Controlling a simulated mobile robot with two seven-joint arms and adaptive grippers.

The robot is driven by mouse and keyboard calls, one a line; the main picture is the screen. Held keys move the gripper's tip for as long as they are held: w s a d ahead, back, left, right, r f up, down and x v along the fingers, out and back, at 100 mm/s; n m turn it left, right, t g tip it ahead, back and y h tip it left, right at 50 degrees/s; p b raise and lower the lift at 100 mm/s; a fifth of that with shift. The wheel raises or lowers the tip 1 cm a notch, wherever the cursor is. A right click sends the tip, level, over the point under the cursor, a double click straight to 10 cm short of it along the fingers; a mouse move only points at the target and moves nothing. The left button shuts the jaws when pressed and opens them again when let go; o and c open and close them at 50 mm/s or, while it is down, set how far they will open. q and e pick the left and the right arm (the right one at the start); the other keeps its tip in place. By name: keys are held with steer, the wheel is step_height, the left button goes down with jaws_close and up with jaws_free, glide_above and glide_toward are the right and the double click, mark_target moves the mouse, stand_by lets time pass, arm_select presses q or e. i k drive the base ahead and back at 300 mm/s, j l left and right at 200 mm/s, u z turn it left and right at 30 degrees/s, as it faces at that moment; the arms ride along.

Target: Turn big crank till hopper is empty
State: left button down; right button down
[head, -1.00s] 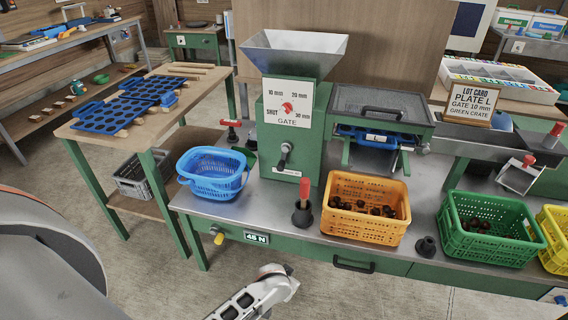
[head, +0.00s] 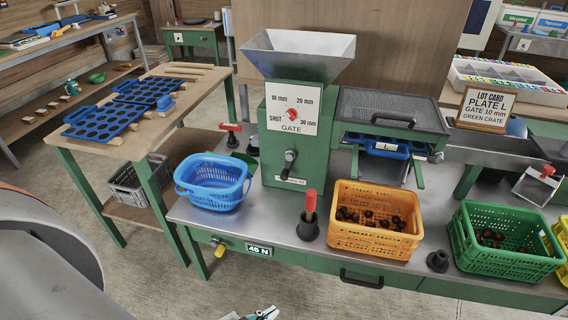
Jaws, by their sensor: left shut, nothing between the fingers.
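The green sorting machine (head: 333,150) stands on the metal-topped bench with a grey funnel hopper (head: 300,52) on top. I see only the hopper's upper inner walls; its bottom is hidden. A black crank handle (head: 290,158) is on the machine's front, below the gate dial (head: 292,113) with its red knob. My left gripper (head: 263,314) shows only in part at the bottom edge, in front of and below the bench, shut and empty, well away from the crank. My right gripper is not in view.
A blue basket (head: 212,196) stands left of the machine. An orange crate (head: 372,240) and a green crate (head: 500,262) hold dark chestnuts. A red-handled tool (head: 309,212) stands upright in a black holder near the front edge. A lot card (head: 485,103) reads gate 10 mm, green crate.

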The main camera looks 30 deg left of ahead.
mark_target(289, 156)
steer(key=i+j, duration=0.85)
steer(key=j, duration=0.25)
steer(key=u, duration=0.05)
